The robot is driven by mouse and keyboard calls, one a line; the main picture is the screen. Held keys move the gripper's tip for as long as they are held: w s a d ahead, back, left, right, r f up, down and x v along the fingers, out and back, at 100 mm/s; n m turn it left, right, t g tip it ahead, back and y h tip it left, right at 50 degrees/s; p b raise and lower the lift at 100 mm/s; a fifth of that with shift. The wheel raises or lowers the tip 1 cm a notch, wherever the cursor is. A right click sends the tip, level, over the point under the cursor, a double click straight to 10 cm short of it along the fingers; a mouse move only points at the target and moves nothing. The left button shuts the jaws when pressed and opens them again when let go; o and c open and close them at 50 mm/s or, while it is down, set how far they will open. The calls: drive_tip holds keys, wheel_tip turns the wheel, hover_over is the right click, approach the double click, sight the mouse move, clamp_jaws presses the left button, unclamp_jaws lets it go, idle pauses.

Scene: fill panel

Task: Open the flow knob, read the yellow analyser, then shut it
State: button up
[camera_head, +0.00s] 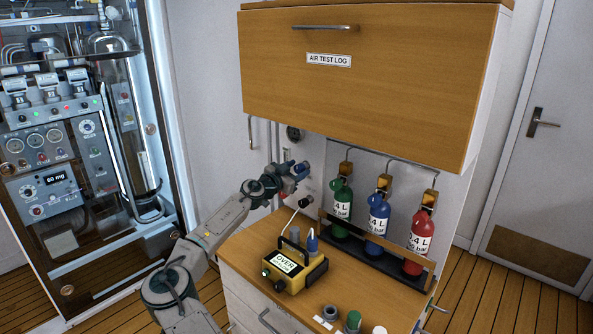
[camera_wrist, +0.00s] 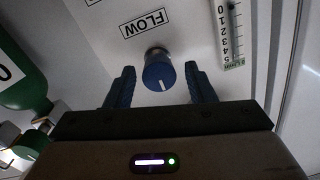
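The blue flow knob (camera_wrist: 158,72) sits on the white panel in the wrist view, beside a label reading FLOW (camera_wrist: 146,23). A white mark shows on its face. My gripper (camera_wrist: 162,85) is open, with one blue finger on each side of the knob and a gap on both sides. In the head view my gripper (camera_head: 299,170) is at the wall panel, and the knob cannot be made out there. The yellow analyser (camera_head: 294,269) stands on the wooden counter, with its lit screen (camera_head: 286,262) reading OVER.
A scale (camera_wrist: 228,35) is right of the knob. Green (camera_head: 342,207), blue (camera_head: 378,215) and red (camera_head: 418,240) cylinders stand in a rack on the counter. A wooden cabinet (camera_head: 400,90) overhangs them. Small items, including a green-topped one (camera_head: 353,320), lie at the counter's front.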

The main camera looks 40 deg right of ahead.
drive_tip(key=c, duration=0.8)
drive_tip(key=shift+f+b, duration=0.1)
drive_tip(key=shift+b, duration=0.35)
drive_tip(key=shift+f+n+b, duration=0.1)
drive_tip(key=shift+n+b, duration=0.6)
drive_tip(key=shift+b, duration=0.05)
drive_tip(key=n+b, duration=0.2)
drive_tip(key=b, duration=0.1)
drive_tip(key=n+b, duration=0.2)
drive_tip(key=n, duration=0.1)
drive_tip(key=n+b, duration=0.1)
drive_tip(key=n, duration=0.2)
drive_tip(key=shift+w+n, duration=0.1)
drive_tip(key=shift+n, duration=0.2)
drive_tip(key=n, duration=0.2)
drive_tip(key=n+b, duration=0.1)
drive_tip(key=n, duration=0.2)
drive_tip(key=shift+w+r+g, duration=0.1)
drive_tip(key=shift+r+g, duration=0.1)
drive_tip(key=shift+g, duration=0.2)
drive_tip(key=shift+n, duration=0.3)
